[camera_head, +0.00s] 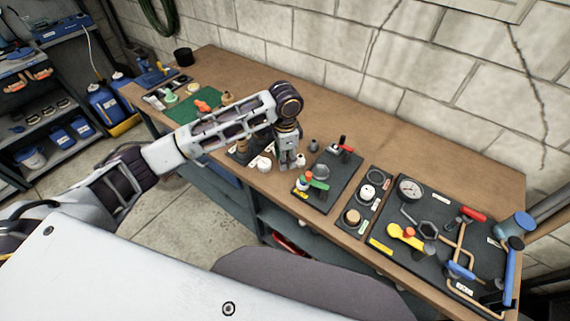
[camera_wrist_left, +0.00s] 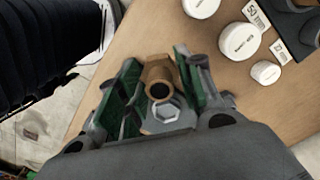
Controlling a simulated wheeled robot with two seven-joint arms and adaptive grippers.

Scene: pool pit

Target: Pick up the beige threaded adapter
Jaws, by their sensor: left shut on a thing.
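My left gripper (camera_head: 289,163) points down over the front part of the wooden workbench (camera_head: 400,145). In the left wrist view the green-padded fingers of my left gripper (camera_wrist_left: 158,88) are closed on the beige threaded adapter (camera_wrist_left: 158,71), one finger on each side. The adapter looks tan, with a round dark opening facing the camera and a hexagonal metal-grey shape in front of it. In the head view the adapter is hidden by the gripper. I cannot tell whether it touches the bench. My right gripper is not in view.
White round caps (camera_wrist_left: 240,41) lie close beside the gripper. A black board (camera_head: 329,181) with valves, a narrow panel (camera_head: 363,199) and a gauge board (camera_head: 449,240) stand to the right. A green mat (camera_head: 187,109) lies left. The bench's back strip is clear.

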